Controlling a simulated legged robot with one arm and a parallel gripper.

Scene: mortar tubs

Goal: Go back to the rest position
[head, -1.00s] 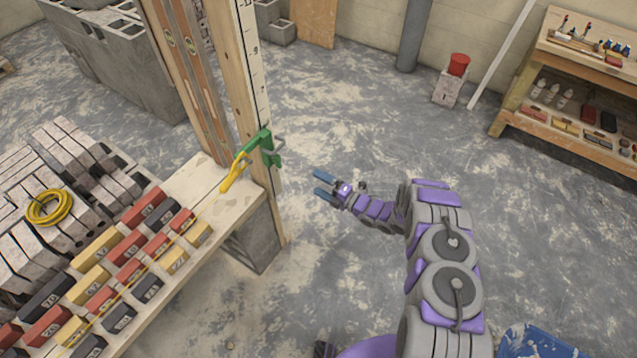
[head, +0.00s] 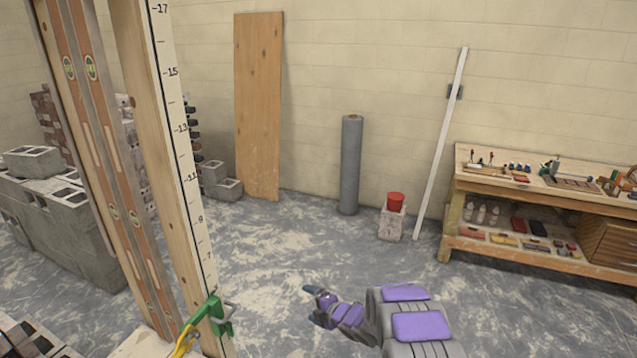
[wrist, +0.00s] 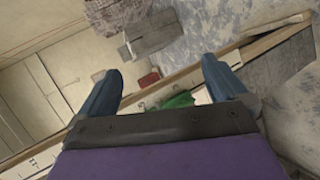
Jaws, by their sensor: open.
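My gripper (head: 311,305) is low in the middle of the head view, to the right of the marked wooden post, with bare floor behind it. In the wrist view my gripper (wrist: 160,85) shows two blue fingers spread wide apart, with nothing held between them. My purple and grey arm reaches up from the bottom edge of the head view.
The marked post (head: 170,130) with a green clamp (head: 213,310) stands at left. A workbench (head: 540,175) with tools is at right. A red container on a block (head: 392,222), a grey roll (head: 351,165) and a board (head: 258,105) stand by the wall. The middle floor is clear.

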